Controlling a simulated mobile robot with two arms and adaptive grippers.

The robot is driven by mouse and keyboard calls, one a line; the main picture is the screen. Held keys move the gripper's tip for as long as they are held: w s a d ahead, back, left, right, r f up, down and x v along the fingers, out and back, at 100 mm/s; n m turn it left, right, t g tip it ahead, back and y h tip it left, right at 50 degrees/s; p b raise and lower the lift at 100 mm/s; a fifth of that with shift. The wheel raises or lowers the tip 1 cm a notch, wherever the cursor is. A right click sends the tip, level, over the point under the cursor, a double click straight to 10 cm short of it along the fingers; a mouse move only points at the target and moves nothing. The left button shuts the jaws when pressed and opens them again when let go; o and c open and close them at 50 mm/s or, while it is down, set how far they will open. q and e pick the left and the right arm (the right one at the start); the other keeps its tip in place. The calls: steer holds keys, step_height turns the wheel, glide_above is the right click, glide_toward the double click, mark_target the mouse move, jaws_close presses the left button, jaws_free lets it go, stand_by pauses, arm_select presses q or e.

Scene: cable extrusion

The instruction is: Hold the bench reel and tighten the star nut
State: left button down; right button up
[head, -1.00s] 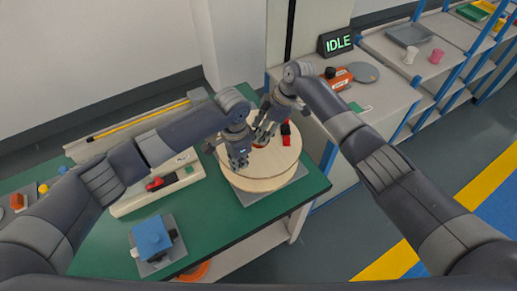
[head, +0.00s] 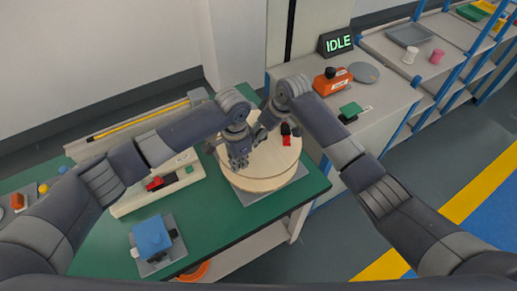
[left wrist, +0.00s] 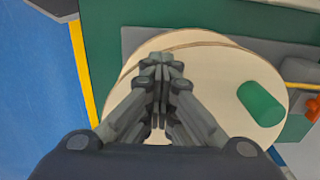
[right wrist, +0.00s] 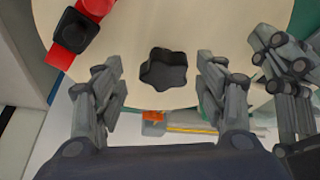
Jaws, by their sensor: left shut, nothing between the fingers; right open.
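The bench reel (head: 262,180) is a pale wooden disc on a grey plate on the green bench; its upper flange also shows in the left wrist view (left wrist: 215,80). The black star nut (right wrist: 164,70) lies over the reel face in the right wrist view; the arms hide it in the head view. My left gripper (head: 238,163) is shut and empty at the reel's left part, fingertips over the flange (left wrist: 160,65); I cannot tell if they touch it. My right gripper (head: 260,132) is open above the reel, its fingers either side of the nut in its view (right wrist: 163,75), apart from it.
A blue block (head: 152,238) is at the bench front. An orange device (head: 332,82) and a green block (head: 350,110) are on the right cabinet.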

arm_select(q)
steer(key=shift+s+f, duration=0.2)
steer(key=shift+f, duration=0.2)
arm_select(e)
steer(key=shift+r, duration=0.1)
steer(key=shift+r, duration=3.9)
arm_select(q)
steer(key=shift+r, duration=0.1)
arm_select(e)
steer(key=shift+r, duration=0.1)
arm_select(q)
steer(key=r+p, duration=0.2)
steer(key=p, duration=0.1)
steer(key=shift+w+r, duration=0.2)
steer(key=shift+w, duration=0.15)
step_height(320, 180, up, 2)
steer(key=shift+s+r+p, duration=0.1)
steer(key=shift+r+p, duration=0.05)
steer(key=shift+p, duration=0.8)
steer(key=shift+r+p, duration=0.75)
steer(key=shift+p, duration=0.1)
arm_select(e)
steer(key=r, duration=0.5)
steer(key=shift+w+r, duration=0.2)
steer(key=shift+r, duration=0.2)
